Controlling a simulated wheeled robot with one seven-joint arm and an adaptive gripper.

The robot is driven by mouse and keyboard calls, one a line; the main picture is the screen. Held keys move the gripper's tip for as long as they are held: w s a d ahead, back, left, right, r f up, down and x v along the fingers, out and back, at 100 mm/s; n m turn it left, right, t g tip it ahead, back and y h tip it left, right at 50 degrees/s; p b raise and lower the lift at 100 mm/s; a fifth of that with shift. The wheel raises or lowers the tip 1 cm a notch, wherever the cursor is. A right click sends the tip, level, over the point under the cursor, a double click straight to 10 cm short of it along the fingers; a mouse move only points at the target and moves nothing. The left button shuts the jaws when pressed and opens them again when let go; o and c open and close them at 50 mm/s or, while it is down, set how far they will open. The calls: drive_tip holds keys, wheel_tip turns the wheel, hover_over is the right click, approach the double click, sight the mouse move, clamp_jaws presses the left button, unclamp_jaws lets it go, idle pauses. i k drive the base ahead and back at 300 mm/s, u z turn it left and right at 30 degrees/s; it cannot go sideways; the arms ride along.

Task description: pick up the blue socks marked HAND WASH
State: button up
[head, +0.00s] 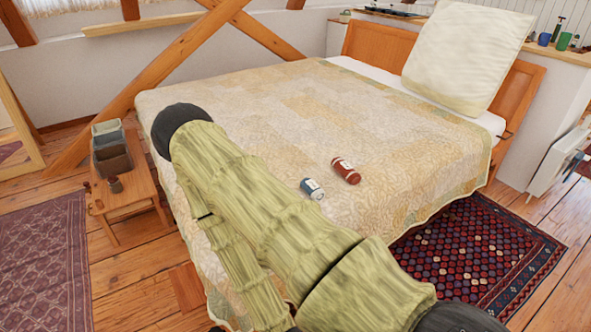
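A small blue roll (312,188) with a white label lies on the bed's quilt, near the middle of the bed's front part. It looks like rolled socks; the label's words are too small to read. A red roll (346,170), also with a white label, lies just behind it to the right, with a small gap between them. My arm crosses the picture from the lower right to the upper left, in front of the quilt and left of both rolls. My gripper is not in view.
The quilted bed (260,105) fills the middle, with a large pale pillow (465,55) at its head. A low wooden bench (130,195) with grey bins (112,158) stands left. Patterned rugs lie left (45,265) and right (470,255). The quilt around the rolls is clear.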

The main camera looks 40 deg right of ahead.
sight(312, 188)
drive_tip(key=z, duration=0.5)
drive_tip(key=i, duration=0.8)
drive_tip(key=z, duration=0.75)
